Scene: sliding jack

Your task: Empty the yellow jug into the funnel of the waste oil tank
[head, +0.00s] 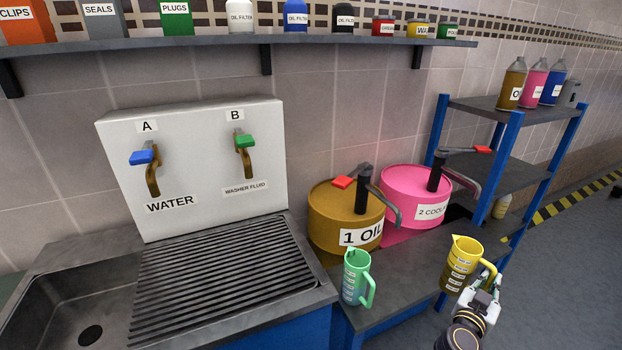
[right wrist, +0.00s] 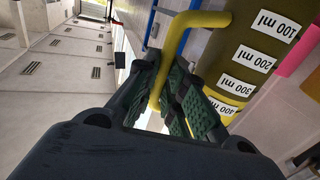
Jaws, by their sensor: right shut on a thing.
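The yellow jug (head: 461,262) is upright at the right of the head view, in front of the blue shelf rack. Its lower part looks darker, as if it holds brown liquid. My right gripper (head: 487,285) is shut on the jug's handle. In the right wrist view the green finger pads (right wrist: 172,100) close around the yellow handle (right wrist: 172,48), beside the jug's dark body with its ml labels (right wrist: 250,60). I cannot tell whether the jug rests on the bench or hangs just above it. The waste oil tank and its funnel are not in view. My left gripper is not in view.
A green jug (head: 354,279) stands on the bench edge left of the yellow jug. Behind are the brown oil drum (head: 330,215) and pink coolant drum (head: 398,205) with pumps. A sink (head: 60,315) lies at left, a blue-post rack (head: 478,215) at right.

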